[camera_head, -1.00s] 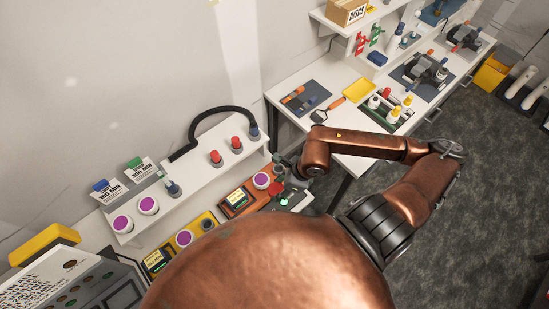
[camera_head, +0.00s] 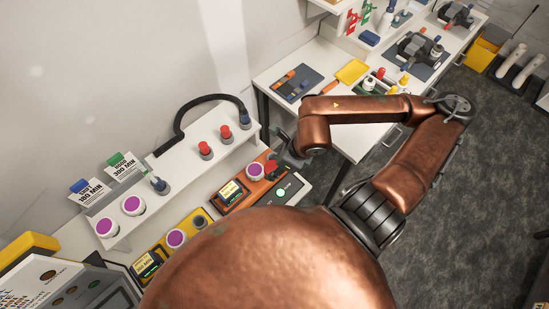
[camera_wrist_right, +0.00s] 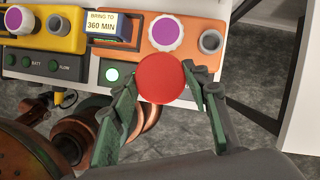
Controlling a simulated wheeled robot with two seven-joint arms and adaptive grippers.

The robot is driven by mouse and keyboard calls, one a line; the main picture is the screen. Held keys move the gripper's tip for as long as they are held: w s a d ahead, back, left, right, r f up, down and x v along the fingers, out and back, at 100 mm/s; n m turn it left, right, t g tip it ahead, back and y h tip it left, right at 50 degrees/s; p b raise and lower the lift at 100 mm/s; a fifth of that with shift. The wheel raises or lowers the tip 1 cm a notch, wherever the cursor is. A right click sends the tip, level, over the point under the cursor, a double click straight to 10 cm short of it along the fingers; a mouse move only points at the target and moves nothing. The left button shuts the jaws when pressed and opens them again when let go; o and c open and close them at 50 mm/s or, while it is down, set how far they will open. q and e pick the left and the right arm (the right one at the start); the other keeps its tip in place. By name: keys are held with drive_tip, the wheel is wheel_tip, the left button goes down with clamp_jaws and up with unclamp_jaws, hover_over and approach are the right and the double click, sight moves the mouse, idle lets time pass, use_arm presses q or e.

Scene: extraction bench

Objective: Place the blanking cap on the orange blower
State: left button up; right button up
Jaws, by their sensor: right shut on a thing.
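The orange blower (camera_head: 241,199) sits on the bench below the white shelf. In the right wrist view it (camera_wrist_right: 133,52) shows a purple-topped round fitting (camera_wrist_right: 167,33) and, right of that, a bare grey port (camera_wrist_right: 210,41). My right gripper (camera_head: 273,166) is at the blower's right end in the head view. In the right wrist view its green fingers (camera_wrist_right: 160,85) are shut on the round red blanking cap (camera_wrist_right: 160,78). The cap shows below the purple fitting and the grey port, and the port is uncovered. My left gripper is not in view.
Two more red-capped pieces (camera_head: 205,149) (camera_head: 226,132) and a black hose (camera_head: 187,110) stand on the white shelf (camera_head: 190,175). A yellow blower (camera_head: 155,249) sits left of the orange one. A green-lit unit (camera_head: 281,192) lies in front of the orange blower.

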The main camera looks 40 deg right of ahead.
drive_tip(key=shift+w+d+f+b, duration=0.8)
drive_tip(key=shift+w+b, duration=0.1)
drive_tip(key=shift+b, duration=0.1)
drive_tip(key=w+d+f+p, duration=0.1)
drive_tip(key=w+d+f, duration=0.1)
drive_tip(key=w+d+f+p, duration=0.1)
drive_tip(key=w+f, duration=0.1)
drive_tip(key=w+d+f+p, duration=0.1)
drive_tip(key=w+d+f, duration=0.1)
drive_tip(key=w+f, duration=0.1)
drive_tip(key=shift+w+d, duration=0.1)
drive_tip(key=shift+d, duration=0.25)
wheel_tip(320, 180, down, 3)
drive_tip(key=shift+p, duration=0.75)
drive_tip(key=shift+f, duration=0.3)
drive_tip(key=o, duration=1.2)
drive_tip(key=shift+c, duration=0.2)
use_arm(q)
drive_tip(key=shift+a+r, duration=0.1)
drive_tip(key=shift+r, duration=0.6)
use_arm(e)
drive_tip(key=shift+r, duration=0.1)
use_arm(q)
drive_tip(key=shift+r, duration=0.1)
use_arm(e)
drive_tip(key=shift+r, duration=0.1)
